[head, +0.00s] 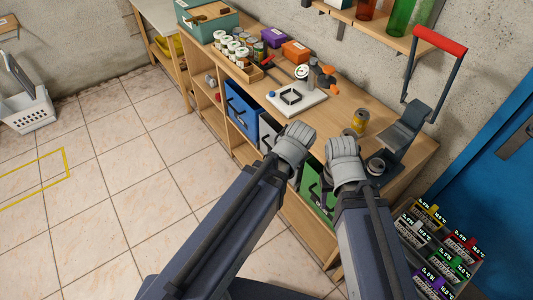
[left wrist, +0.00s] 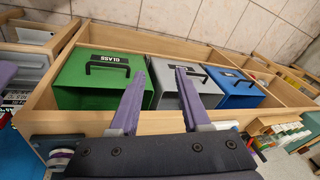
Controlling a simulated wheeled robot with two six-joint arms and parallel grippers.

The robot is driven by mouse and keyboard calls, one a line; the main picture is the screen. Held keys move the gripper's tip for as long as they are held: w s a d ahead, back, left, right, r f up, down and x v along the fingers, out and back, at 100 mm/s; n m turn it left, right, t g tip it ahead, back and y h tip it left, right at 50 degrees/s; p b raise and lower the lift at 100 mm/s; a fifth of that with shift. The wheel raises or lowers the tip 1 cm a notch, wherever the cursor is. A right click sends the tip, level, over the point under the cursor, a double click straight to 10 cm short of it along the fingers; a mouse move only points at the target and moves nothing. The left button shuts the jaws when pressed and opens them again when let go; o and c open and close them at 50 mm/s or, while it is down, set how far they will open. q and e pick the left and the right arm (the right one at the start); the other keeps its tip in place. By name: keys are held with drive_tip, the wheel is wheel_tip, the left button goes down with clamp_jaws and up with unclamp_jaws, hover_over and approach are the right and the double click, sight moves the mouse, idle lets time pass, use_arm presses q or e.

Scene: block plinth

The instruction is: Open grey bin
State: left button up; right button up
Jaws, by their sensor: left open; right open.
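The grey bin (left wrist: 205,98) sits in the shelf under the bench, between the green bin (left wrist: 78,83) and the blue bin (left wrist: 232,97). Its dark handle is partly hidden behind a finger of my left gripper (left wrist: 162,72). My left gripper is open and empty, with its fingers reaching toward the grey bin's front. In the head view, my left gripper (head: 298,131) hides much of the grey bin (head: 269,133). My right gripper (head: 343,140) is at the bench's front edge, above the green bin (head: 319,193); its fingers are hard to make out.
The wooden bench (head: 325,125) carries cans, boxes, a white board (head: 294,98) and a can crusher (head: 408,125) with a red handle. A rack of small labelled boxes (head: 438,245) stands lower right. Tiled floor is open at left, with a white basket (head: 30,110).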

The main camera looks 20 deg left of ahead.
use_arm(q)
drive_tip(key=w+a+f+m+t+y+b, duration=0.1)
drive_tip(key=w+a+f+m+t+b, duration=0.1)
drive_tip(key=w+a+f+t+b, duration=0.75)
drive_tip(key=w+a+f+m+t+y+b, duration=0.15)
drive_tip(key=w+a+f+b, duration=0.4)
drive_tip(key=w+b, duration=0.85)
drive_tip(key=m+t+h+b, duration=0.6)
drive_tip(key=m+h+b, duration=0.55)
drive_tip(key=b, duration=1.65)
approach(270, 147)
drive_tip(key=w+m+y, duration=0.2)
drive_tip(key=shift+w+d+r, duration=0.1)
drive_tip(key=shift+d+r, duration=0.15)
drive_tip(key=shift+d, duration=0.25)
drive_tip(key=p+x, duration=0.1)
drive_tip(key=x, duration=0.7)
drive_tip(key=shift+f+p, duration=0.15)
drive_tip(key=shift+p, duration=0.15)
